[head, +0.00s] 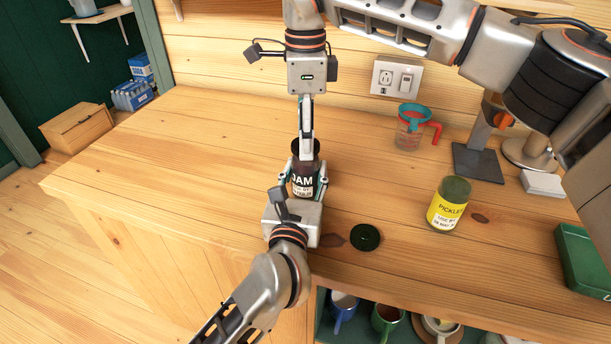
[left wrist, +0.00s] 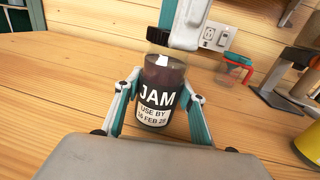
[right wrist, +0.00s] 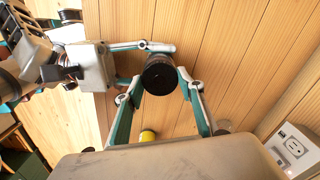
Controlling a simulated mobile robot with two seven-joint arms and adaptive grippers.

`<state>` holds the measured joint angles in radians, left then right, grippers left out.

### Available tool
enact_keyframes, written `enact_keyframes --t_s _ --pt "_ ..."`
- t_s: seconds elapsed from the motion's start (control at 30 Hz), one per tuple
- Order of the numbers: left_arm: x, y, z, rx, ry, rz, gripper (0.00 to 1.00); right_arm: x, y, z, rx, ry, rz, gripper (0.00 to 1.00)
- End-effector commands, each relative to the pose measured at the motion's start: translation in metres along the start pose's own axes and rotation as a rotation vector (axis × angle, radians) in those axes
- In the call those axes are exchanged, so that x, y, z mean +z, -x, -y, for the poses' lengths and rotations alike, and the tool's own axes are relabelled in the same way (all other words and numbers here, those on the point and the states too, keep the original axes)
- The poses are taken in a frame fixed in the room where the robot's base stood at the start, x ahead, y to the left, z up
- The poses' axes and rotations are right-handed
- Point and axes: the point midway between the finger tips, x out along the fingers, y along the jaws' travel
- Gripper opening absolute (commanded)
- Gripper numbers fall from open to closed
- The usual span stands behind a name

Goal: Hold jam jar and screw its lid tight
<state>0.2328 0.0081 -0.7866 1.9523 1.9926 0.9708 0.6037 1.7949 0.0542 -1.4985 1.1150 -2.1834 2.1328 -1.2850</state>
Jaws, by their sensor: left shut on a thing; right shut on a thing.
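The jam jar (head: 304,184) stands upright on the wooden counter, dark with a black-and-white label. My left gripper (head: 306,182) comes from the front and is shut around its body; the left wrist view shows a finger on each side of the jar (left wrist: 162,85). My right gripper (head: 306,140) points down from above and is shut on the dark lid (right wrist: 159,76) at the jar's top. The right wrist view looks down on this lid between the fingers. One right finger partly hides the lid in the head view. Whether the lid sits level is unclear.
A yellow-labelled pickles jar (head: 449,205) stands further right. A measuring jug (head: 410,128), a grey stand (head: 478,160) and a green box (head: 584,262) are also on the counter. The counter's left side is clear.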

Motion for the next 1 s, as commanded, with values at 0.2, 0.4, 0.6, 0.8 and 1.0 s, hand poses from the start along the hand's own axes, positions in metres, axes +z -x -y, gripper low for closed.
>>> enact_keyframes --t_s 0.2,0.4,0.6,0.8,1.0 --pt "-0.0002 0.0001 0.0002 0.0 0.0 0.0 0.0 -0.0006 -0.0003 0.0003 -0.001 -0.278 -0.001 0.13" --pt "-0.0001 0.0001 0.0001 0.0 0.0 0.0 0.0 -0.0008 -0.0005 0.0005 -0.002 -0.625 -0.001 0.13" --pt "-0.0001 0.0001 0.0001 0.0 0.0 0.0 0.0 -0.0008 -0.0012 0.0004 -0.002 -0.974 0.0 0.13" --pt "-0.0001 0.0 0.0 0.0 0.0 0.0 0.0 -0.001 -0.0019 0.0003 -0.002 -1.325 -0.001 0.13" --pt "0.0 0.0 -0.0001 0.0 0.0 0.0 0.0 -0.0008 -0.002 0.0 -0.001 -1.678 0.0 0.13"
